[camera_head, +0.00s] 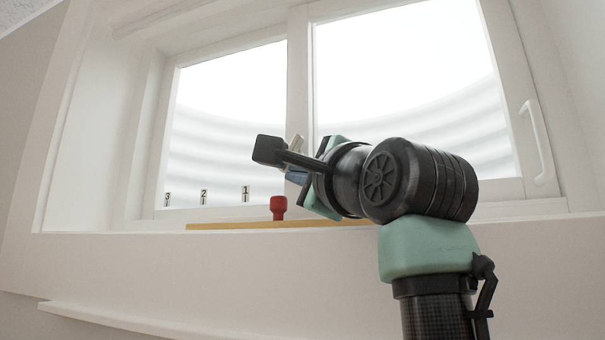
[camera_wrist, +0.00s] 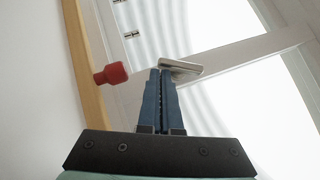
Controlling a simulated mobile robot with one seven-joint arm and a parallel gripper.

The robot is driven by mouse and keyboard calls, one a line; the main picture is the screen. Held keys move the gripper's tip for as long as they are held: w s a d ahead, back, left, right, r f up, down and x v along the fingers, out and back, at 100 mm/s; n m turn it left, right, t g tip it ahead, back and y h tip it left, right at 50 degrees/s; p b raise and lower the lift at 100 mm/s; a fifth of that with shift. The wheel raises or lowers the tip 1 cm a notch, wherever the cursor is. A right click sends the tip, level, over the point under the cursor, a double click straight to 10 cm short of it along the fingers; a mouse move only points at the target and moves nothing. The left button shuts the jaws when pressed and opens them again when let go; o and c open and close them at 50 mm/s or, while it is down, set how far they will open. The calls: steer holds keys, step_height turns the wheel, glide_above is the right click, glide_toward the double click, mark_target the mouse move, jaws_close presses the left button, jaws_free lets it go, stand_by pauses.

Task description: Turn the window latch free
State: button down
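The window latch, a small pale lever (camera_head: 297,145), shows at the central upright of the window in the head view, partly behind my arm. In the wrist view the latch (camera_wrist: 184,66) is a light bar lying just beyond my fingertips. My gripper (camera_wrist: 161,72) has its blue fingers together, with only a thin dark line between them. The fingertips overlap the latch's near end in the picture; I cannot tell whether they touch it. In the head view my gripper (camera_head: 297,176) is mostly hidden by my wrist.
A red knob (camera_head: 279,207) stands on a wooden strip (camera_head: 235,225) along the sill; the knob is left of my fingers in the wrist view (camera_wrist: 111,74). Small markers 1 (camera_head: 246,193), 2 (camera_head: 204,197) and 3 (camera_head: 167,199) are further left. A white handle (camera_head: 538,142) is on the right frame.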

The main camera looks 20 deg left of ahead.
steer(key=shift+f, duration=0.1)
steer(key=shift+s+d+f+b, duration=0.3)
steer(key=shift+s+b, duration=0.15)
steer(key=shift+b, duration=0.35)
steer(key=s+d+b, duration=0.1)
steer(key=s+d, duration=0.1)
steer(key=s, duration=0.1)
steer(key=s+d+b, duration=0.2)
steer(key=s+d, duration=0.1)
steer(key=s+d+b, duration=0.2)
steer(key=s+d, duration=0.1)
steer(key=shift+s+r, duration=0.1)
steer(key=shift+r, duration=0.15)
